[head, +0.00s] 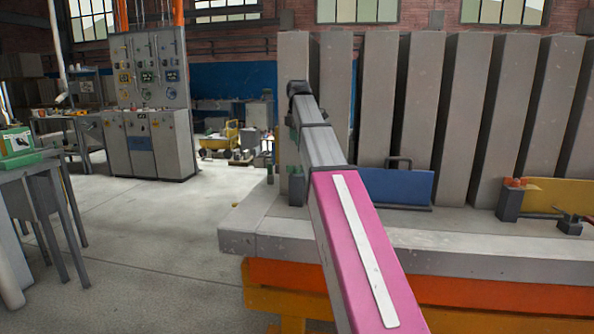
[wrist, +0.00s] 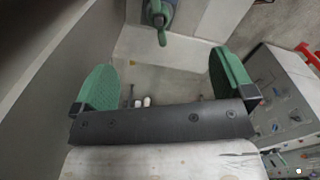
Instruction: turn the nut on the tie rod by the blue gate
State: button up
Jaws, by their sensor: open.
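The blue gate (head: 395,187) stands on the grey bed in front of the grey panels in the head view, partly behind my arm. A green piece with a downward lug (wrist: 160,18), apparently the nut, shows at the top edge of the wrist view. It is cut off by the frame, and its tie rod cannot be made out. My gripper (wrist: 162,65) is open and empty, with one green finger on each side. The green piece lies beyond the fingertips, roughly between them and apart from both. In the head view my arm hides most of my gripper.
Tall grey panels (head: 417,100) stand in a row behind the gates. A yellow gate (head: 562,196) is at the right, beside a dark clamp block (head: 509,203). A grey wall runs close to the left finger in the wrist view.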

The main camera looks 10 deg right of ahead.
jog(key=s+d+f+n+t+y, duration=0.1)
jog(key=s+n+t, duration=0.3)
jog(key=n, duration=1.7)
jog(key=s+d, duration=0.1)
jog(key=s, duration=0.2)
jog(key=shift+s, duration=0.15)
dwell(2.1)
